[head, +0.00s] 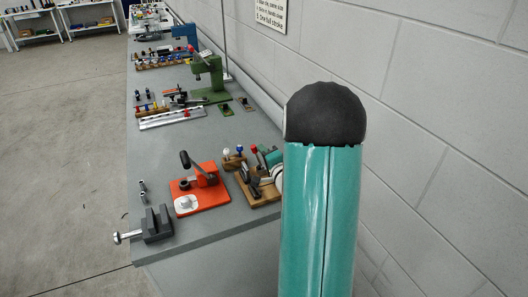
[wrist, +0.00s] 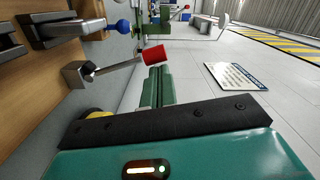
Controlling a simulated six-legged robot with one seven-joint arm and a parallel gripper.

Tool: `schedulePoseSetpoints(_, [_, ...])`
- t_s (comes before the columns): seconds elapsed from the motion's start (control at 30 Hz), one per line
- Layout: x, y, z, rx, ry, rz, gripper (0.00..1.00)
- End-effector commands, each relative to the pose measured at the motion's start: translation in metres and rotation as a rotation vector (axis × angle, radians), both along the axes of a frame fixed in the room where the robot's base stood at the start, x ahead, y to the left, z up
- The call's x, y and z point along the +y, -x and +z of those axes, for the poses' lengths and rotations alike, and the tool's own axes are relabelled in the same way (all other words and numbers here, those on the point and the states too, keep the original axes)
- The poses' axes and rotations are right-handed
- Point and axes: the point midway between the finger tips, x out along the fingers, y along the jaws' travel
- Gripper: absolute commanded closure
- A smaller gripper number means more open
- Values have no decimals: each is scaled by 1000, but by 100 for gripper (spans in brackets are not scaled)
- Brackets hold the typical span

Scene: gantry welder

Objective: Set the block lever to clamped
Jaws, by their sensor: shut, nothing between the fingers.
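In the wrist view a lever with a red cylindrical grip (wrist: 154,54) reaches right on a thin metal arm from a small metal block (wrist: 76,74). My gripper (wrist: 160,70) has its green fingers together and empty. Its tips appear right by the red grip; I cannot tell whether they touch. A blue ball knob (wrist: 123,26) on a steel bar lies just beyond, to the left. In the head view a red knob (head: 255,149) stands by the wooden-based fixture (head: 262,194), partly hidden behind my teal arm. No lever label is readable. My gripper is hidden in the head view.
An orange fixture (head: 214,201) with a black-handled lever and a grey vise (head: 157,226) stand near the bench's front end. A green press (head: 210,80) stands farther back. The block wall (head: 430,130) closes the right side. Open floor (head: 60,150) lies left of the bench.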

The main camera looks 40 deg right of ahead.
Motion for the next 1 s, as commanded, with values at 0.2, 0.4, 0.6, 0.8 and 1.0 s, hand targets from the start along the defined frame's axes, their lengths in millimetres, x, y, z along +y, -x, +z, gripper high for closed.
schedulePoseSetpoints(0.2, [1,0,0,-1,-1,3,100])
schedulePoseSetpoints(0.4, [5,21,0,1,0,0,100])
schedulePoseSetpoints(0.6, [16,62,1,1,-1,-3,100])
schedulePoseSetpoints(0.8, [26,99,2,0,0,-2,100])
schedulePoseSetpoints(1.0, [31,115,1,0,0,-1,100])
